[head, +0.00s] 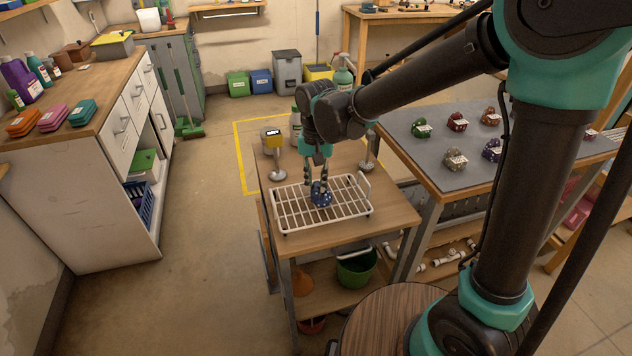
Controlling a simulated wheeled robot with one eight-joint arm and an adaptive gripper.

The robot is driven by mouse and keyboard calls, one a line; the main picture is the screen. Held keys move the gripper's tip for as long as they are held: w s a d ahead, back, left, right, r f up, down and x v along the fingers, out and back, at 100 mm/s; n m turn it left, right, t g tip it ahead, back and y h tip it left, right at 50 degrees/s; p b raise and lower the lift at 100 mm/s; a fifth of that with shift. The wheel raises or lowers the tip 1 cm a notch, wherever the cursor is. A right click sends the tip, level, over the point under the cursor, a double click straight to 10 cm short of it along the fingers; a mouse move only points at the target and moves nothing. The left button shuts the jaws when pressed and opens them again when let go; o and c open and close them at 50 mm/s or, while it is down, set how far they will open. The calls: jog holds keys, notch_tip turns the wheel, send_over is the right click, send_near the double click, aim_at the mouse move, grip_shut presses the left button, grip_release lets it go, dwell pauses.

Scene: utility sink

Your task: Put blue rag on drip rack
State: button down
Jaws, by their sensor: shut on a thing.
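The blue rag (321,198) is a small crumpled dark blue bundle at the middle of the white wire drip rack (287,221). The rack sits on the small wooden table. My gripper (319,186) points down over the rack, with its fingers shut on the top of the rag. The rag is at the level of the rack's wires; I cannot tell whether it rests on them. The fingers partly hide its upper side.
Several coloured rags lie on the grey-topped table (411,153) to the right. A counter (85,110) stands left, with open floor between.

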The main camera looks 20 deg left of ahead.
aim_at(316, 185)
jog(key=shift+f, duration=0.15)
jog(key=c, duration=1.4)
grip_release()
jog(key=shift+o, duration=0.2)
notch_tip(316, 185, up, 12)
jog(key=shift+r, duration=0.2)
jog(key=w+d+f+t, duration=0.1)
jog(key=w+d+f, duration=0.15)
jog(key=d, duration=0.35)
jog(key=w+d+f, duration=0.1)
jog(key=d+f, duration=0.2)
jog(key=d, duration=0.4)
jog(key=s+d+f+t, duration=0.1)
jog(key=s+d+f, duration=0.1)
jog(key=d+f, duration=0.2)
jog(key=s+d+f+t, duration=0.1)
jog(key=s+d+f, duration=0.2)
jog(key=d, duration=0.8)
jog(key=s+d+f+m+t, duration=0.1)
jog(key=s+d+f, duration=0.2)
jog(key=d, duration=0.5)
jog(key=shift+s+d+f, duration=0.25)
jog(key=shift+f, duration=0.65)
